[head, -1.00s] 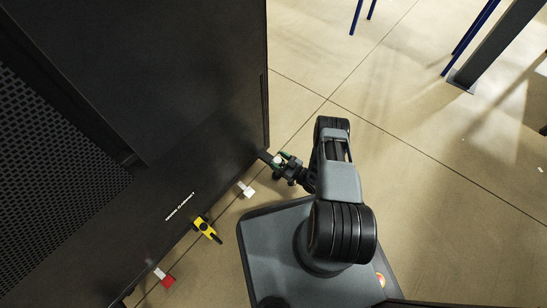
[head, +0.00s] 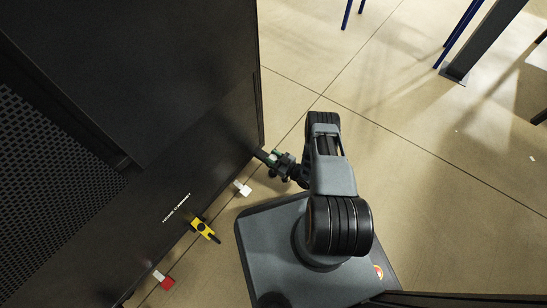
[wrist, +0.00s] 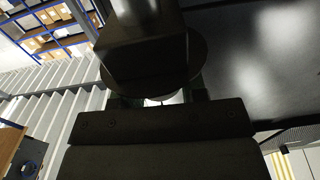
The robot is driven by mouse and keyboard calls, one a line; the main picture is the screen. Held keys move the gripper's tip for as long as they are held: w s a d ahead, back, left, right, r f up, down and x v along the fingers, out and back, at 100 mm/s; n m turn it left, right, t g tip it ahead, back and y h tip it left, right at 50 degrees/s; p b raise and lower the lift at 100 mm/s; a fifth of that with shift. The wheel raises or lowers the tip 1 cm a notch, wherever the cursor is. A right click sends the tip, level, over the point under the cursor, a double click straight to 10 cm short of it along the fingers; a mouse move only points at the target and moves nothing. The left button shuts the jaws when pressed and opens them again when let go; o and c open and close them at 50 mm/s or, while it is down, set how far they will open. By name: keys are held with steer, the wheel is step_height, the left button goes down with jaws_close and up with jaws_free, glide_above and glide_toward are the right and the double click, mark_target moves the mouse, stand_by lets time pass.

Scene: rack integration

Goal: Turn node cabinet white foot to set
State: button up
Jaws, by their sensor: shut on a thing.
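The node cabinet (head: 150,120) is tall and black and fills the left of the head view. A white tag (head: 242,188) sticks out at its bottom edge near the right corner. My gripper (head: 268,156) is low at that corner, just beyond the white tag. In the wrist view, my gripper (wrist: 157,99) is shut on the cabinet's white foot, where a dark round disc (wrist: 150,78) lies under a dark block. A small pale patch shows between the fingers. The contact itself is mostly hidden by the gripper body, and the foot's turn angle cannot be read.
A yellow piece with a dark handle (head: 204,229) and a red tag (head: 164,280) stick out along the same bottom edge. Open floor (head: 410,200) lies to the right. A grey post (head: 480,45) and blue legs stand at the upper right.

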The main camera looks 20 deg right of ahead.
steer(key=shift+d+m+t+h, duration=0.1)
steer(key=shift+m+t+h, duration=0.75)
steer(key=shift+h, duration=0.25)
steer(key=o, duration=0.9)
